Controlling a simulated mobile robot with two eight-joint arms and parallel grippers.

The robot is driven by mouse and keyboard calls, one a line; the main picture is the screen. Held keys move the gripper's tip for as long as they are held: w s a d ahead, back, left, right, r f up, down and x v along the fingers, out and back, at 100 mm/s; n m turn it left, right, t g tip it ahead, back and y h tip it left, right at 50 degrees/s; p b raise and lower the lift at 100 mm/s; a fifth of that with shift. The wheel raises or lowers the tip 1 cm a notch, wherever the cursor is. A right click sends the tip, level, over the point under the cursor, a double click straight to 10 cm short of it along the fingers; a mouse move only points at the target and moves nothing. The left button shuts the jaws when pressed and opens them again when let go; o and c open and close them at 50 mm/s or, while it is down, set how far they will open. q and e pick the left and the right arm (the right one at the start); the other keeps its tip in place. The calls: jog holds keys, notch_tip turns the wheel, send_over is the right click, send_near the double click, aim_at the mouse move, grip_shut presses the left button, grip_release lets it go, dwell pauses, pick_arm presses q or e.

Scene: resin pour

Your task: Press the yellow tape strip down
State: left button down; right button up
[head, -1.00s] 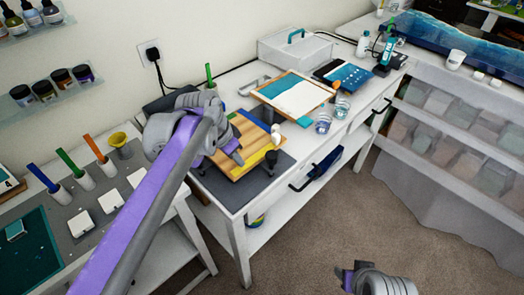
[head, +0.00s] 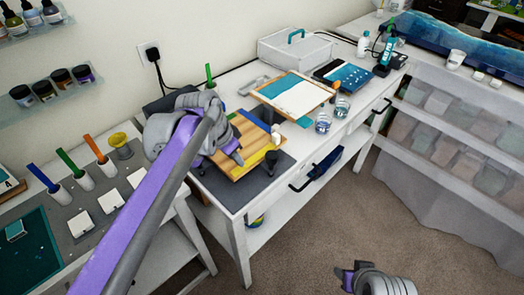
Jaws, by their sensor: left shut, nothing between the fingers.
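The yellow tape strip (head: 259,156) runs along the front edge of a wooden board (head: 257,138) on the white table. My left gripper (head: 238,158) is over the board's front left part, shut and empty, with its tips close to the strip. I cannot tell whether the tips touch the tape. My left arm hides the board's left side. A blue tape strip (head: 253,119) lies along the board's back edge. My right gripper (head: 347,276) is low at the bottom of the view, away from the table; its opening is unclear.
The board stands on a dark mat (head: 278,178). Small white cups stand at its right corner. Glass cups (head: 323,123) and a framed white panel (head: 295,95) are farther right. A side table at left holds colored-handled tools (head: 80,180) and a yellow cup (head: 120,141).

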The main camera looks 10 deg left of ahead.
aim_at(259, 154)
pick_arm(q)
jog(key=shift+f+b, duration=0.35)
jog(key=shift+f, duration=0.35)
dwell(0.5)
jog(key=shift+w+d, duration=0.1)
dwell(0.4)
jog(key=shift+w+d+f, duration=0.1)
jog(key=shift+w+d, duration=0.45)
jog(key=shift+w, duration=0.1)
jog(key=shift+w, duration=0.1)
jog(key=shift+w+d+p, duration=0.35)
jog(key=shift+w+d, duration=0.4)
jog(key=shift+w, duration=0.15)
jog(key=shift+w, duration=0.1)
jog(key=shift+w+d+r, duration=0.2)
jog(key=shift+w+d, duration=0.3)
jog(key=shift+w, duration=0.15)
jog(key=shift+w+d+p, duration=0.15)
jog(key=shift+p, duration=0.15)
